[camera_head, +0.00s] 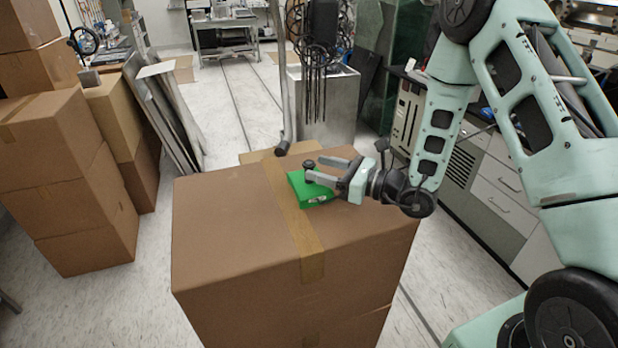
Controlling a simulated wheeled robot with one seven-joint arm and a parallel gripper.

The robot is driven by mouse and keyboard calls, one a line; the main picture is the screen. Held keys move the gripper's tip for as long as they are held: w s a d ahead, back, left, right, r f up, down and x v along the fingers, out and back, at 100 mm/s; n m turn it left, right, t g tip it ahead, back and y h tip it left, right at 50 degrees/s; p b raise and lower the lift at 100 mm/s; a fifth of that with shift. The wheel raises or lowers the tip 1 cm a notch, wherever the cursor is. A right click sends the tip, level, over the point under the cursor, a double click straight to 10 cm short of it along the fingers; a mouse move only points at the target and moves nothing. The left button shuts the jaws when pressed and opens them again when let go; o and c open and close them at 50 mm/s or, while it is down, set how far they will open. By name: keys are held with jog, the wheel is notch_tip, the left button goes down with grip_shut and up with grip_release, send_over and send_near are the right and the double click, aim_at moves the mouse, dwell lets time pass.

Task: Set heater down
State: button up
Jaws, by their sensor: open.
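A green block-like thing, which I take to be the heater (316,197), rests on top of a large cardboard box (232,222), over its tape strip. My gripper (312,171) is just above and beside it, its two fingers spread apart and pointing left. The near finger passes over the green thing and hides part of it. I cannot tell whether that finger touches it. The far finger lies beyond the green thing, over the box top.
Stacked cardboard boxes (62,181) stand at the left, with leaning panels (172,105) behind them. A metal bin (326,108) stands behind the box. A drawer cabinet (487,190) lines the right. The box top's left half is clear.

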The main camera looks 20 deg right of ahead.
aim_at(309, 162)
jog(key=p+x, duration=0.1)
jog(key=x, duration=0.2)
jog(key=shift+a+r+p, duration=0.25)
jog(key=shift+p, duration=0.15)
jog(key=shift+w+a+f, duration=0.1)
jog(key=shift+w, duration=0.1)
grip_shut()
